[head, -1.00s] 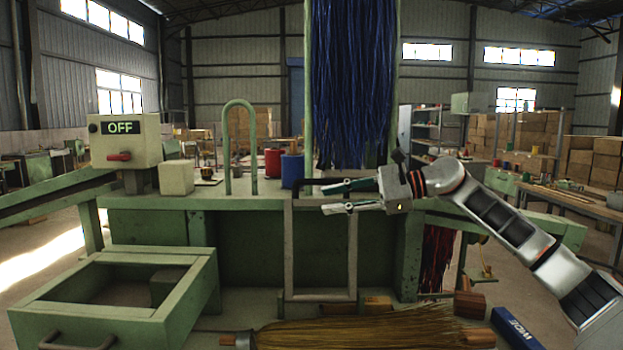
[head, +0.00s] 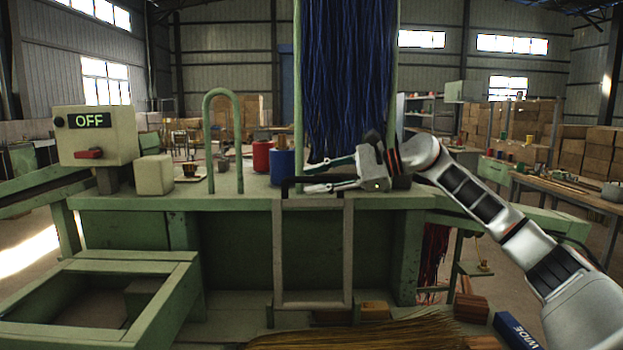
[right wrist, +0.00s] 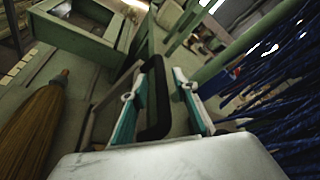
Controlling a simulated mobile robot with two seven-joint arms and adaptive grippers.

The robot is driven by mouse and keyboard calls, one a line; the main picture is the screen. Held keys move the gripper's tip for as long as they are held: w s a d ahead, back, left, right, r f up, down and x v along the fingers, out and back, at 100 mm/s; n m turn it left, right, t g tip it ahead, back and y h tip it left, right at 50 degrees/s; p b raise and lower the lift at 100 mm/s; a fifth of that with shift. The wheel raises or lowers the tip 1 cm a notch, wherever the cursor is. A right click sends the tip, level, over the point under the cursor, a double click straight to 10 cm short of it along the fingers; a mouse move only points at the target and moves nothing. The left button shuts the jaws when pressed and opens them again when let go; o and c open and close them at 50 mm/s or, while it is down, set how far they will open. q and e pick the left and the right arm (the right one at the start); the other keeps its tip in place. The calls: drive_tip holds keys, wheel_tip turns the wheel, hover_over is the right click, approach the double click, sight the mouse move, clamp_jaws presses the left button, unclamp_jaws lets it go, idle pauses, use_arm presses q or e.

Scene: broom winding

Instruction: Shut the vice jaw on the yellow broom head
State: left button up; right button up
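The yellow broom head (head: 390,333) lies low at the front, cut by the bottom edge; its straw also shows at the left of the right wrist view (right wrist: 30,125). Behind it stands an upright grey metal frame (head: 278,250) with a black bar handle (head: 291,182) on top; I take it for the vice jaw. My right gripper (head: 318,176) is at this handle. In the right wrist view its two fingers (right wrist: 165,100) are apart, with the black handle (right wrist: 156,95) between them and a gap on the right side. My left gripper is out of view.
A green bench (head: 240,202) carries a control box (head: 95,135) reading OFF, a cream block (head: 154,175), a green hoop (head: 239,150), and red and blue spools. Blue bristles (head: 347,80) hang close behind the gripper. An open green box frame (head: 150,290) is at front left.

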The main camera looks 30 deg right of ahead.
drive_tip(key=shift+w+a+f, duration=0.15)
drive_tip(key=shift+w+a, duration=0.25)
drive_tip(key=shift+w, duration=0.1)
clamp_jaws()
drive_tip(key=shift+a, duration=0.1)
